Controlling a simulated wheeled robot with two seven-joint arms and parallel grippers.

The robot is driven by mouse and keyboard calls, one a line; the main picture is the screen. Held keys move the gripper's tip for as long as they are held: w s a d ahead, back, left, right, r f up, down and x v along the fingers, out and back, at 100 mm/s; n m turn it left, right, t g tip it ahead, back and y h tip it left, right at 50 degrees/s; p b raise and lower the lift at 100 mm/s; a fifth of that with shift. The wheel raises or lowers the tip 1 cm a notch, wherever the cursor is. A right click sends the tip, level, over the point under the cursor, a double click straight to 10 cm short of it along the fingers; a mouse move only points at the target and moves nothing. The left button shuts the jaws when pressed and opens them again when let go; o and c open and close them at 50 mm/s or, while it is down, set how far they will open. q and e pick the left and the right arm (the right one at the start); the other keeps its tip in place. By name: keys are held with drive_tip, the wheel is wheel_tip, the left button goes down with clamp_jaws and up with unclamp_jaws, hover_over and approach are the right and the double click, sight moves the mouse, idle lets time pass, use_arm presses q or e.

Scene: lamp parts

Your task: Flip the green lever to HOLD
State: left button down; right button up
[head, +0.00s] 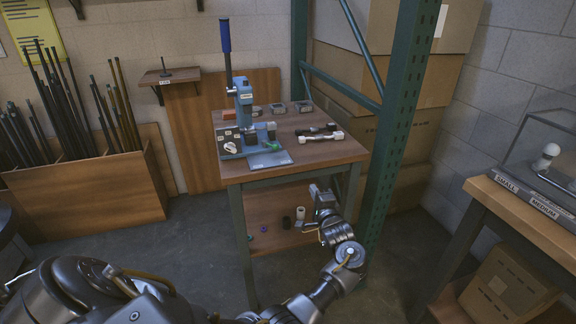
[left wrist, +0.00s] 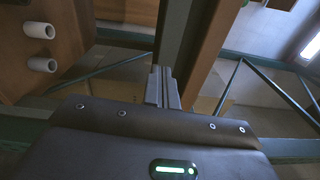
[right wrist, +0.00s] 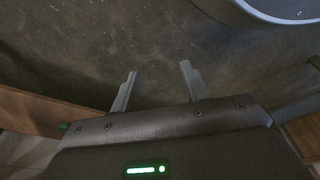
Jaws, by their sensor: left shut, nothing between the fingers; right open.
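A small green part (head: 271,131), which looks like the green lever, sits at the right side of the blue press (head: 243,110) on the wooden-topped workbench. It is too small to tell its setting, and no HOLD label is readable. My left gripper (head: 316,190) is below the bench top at its front right, well apart from the lever. In the left wrist view its fingers (left wrist: 162,86) are together and empty. My right gripper (right wrist: 158,67) is open and empty over the dark floor in the right wrist view; it is outside the head view.
The press has a tall blue-handled lever (head: 225,38). Dark parts with white ends (head: 320,132) lie on the bench top (head: 345,150). A green steel post (head: 395,120) stands close right of the bench. White cylinders (left wrist: 39,30) show on the lower shelf in the left wrist view.

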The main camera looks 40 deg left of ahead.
sight(287, 158)
use_arm(q)
drive_tip(key=s+r+g+y, duration=0.1)
drive_tip(key=r, duration=0.2)
drive_tip(key=s+a+r+n+g+y+b, duration=0.1)
drive_tip(key=r+g, duration=0.1)
drive_tip(key=r, duration=0.2)
drive_tip(key=s+a+r+g, duration=0.1)
drive_tip(key=r, duration=0.2)
drive_tip(key=shift+s+r+n+y, duration=0.1)
drive_tip(key=shift+r+n+y, duration=0.05)
drive_tip(key=shift+n+y, duration=0.25)
use_arm(e)
drive_tip(key=r, duration=0.2)
drive_tip(key=w+r, duration=0.1)
drive_tip(key=r, duration=0.1)
drive_tip(key=shift+w+a+r, duration=0.1)
drive_tip(key=shift+w+r, duration=0.1)
drive_tip(key=shift+r, duration=0.05)
use_arm(q)
drive_tip(key=b+x, duration=0.1)
drive_tip(key=x, duration=0.7)
drive_tip(key=shift+a+b, duration=0.35)
drive_tip(key=shift+a, duration=0.05)
drive_tip(key=shift+w+a, duration=0.35)
drive_tip(key=shift+a, duration=0.2)
use_arm(e)
drive_tip(key=r, duration=0.3)
drive_tip(key=shift+w+t, duration=0.2)
drive_tip(key=shift+t, duration=0.1)
